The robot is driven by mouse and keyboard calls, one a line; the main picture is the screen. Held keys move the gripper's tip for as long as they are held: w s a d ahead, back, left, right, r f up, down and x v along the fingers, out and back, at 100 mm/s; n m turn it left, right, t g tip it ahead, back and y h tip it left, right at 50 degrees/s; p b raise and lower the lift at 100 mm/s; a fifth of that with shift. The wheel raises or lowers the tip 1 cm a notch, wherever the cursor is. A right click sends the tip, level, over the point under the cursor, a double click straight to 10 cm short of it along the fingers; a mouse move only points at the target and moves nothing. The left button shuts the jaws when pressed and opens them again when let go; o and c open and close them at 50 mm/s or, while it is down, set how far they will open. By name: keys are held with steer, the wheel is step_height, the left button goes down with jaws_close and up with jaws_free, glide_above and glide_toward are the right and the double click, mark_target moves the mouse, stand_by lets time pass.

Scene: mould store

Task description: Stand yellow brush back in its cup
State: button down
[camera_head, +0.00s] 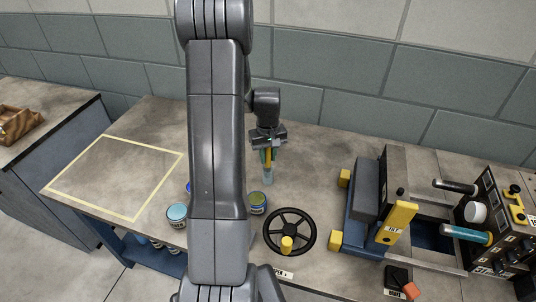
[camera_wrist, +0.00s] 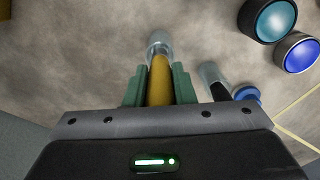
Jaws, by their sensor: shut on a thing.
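The yellow brush (camera_wrist: 160,78) is held between the green fingers of my gripper (camera_wrist: 158,86) in the wrist view. A pale grey end piece (camera_wrist: 159,42) shows beyond the yellow part; I cannot tell whether it is the brush's own end or a clear cup around it. In the head view my gripper (camera_head: 267,153) is over the bench behind the black handwheel, with the brush pointing down and its pale lower end (camera_head: 268,178) close to the bench top. Whether it touches is unclear. No cup can be made out with certainty.
A teal-topped can (camera_head: 177,211) and a dark can (camera_head: 257,204) stand near my arm, which hides part of the bench. A black handwheel (camera_head: 289,232) is in front, a blue-and-yellow fixture (camera_head: 365,205) at right. A taped rectangle (camera_head: 118,175) at left is clear.

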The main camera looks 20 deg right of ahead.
steer(key=c, duration=1.1)
jaws_free()
steer(key=shift+c, duration=0.2)
steer(key=shift+r, duration=0.15)
step_height(320, 180, up, 14)
steer(key=p, duration=0.9)
steer(key=shift+f, duration=0.2)
step_height(320, 180, down, 14)
steer(key=b, duration=0.9)
steer(key=shift+r+p, duration=0.35)
steer(key=shift+r, duration=0.2)
